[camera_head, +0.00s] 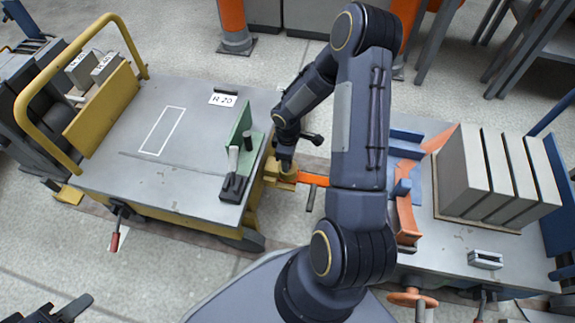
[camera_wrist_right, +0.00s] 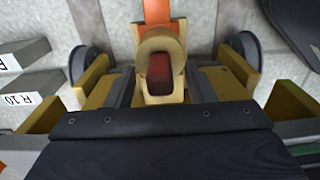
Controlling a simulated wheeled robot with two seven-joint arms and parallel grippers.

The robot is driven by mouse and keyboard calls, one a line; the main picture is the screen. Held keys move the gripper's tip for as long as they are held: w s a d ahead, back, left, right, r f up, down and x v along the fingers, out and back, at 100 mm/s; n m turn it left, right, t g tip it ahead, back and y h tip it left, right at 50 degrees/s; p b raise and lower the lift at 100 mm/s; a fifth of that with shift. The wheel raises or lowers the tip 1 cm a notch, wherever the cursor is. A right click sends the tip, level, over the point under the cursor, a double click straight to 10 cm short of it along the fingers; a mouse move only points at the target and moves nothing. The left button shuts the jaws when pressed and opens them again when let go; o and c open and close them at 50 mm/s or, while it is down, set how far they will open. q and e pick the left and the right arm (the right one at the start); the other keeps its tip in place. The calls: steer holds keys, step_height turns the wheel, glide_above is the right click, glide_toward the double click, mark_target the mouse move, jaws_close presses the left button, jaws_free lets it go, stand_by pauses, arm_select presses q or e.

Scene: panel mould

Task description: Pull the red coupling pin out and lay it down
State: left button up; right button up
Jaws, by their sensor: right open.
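The red coupling pin (camera_wrist_right: 159,72) shows in the right wrist view, its red top framed by the pale yellow coupling (camera_wrist_right: 160,40) at the end of an orange drawbar (camera_wrist_right: 157,11). My right gripper (camera_wrist_right: 160,88) is open, with a dark finger on each side of the pin; I cannot tell whether they touch it. In the head view my right arm reaches down to the yellow coupling (camera_head: 290,176) between the two carts, and its hand hides the pin there. My left gripper (camera_head: 60,307) is at the bottom left corner, open and empty, away from the coupling.
The left cart (camera_head: 180,165) has a grey deck with a white outlined rectangle, an R 20 label (camera_head: 222,99) and a green bracket (camera_head: 240,130). The right cart (camera_head: 455,245) carries several pale panels (camera_head: 490,175). A yellow rail (camera_head: 62,65) rises at the left cart's far end.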

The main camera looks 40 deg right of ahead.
jaws_close()
steer(key=shift+r, duration=0.15)
steer(key=shift+r+p, duration=4.1)
steer(key=shift+r, duration=0.8)
steer(key=shift+r+p, duration=1.6)
steer(key=shift+r, duration=0.35)
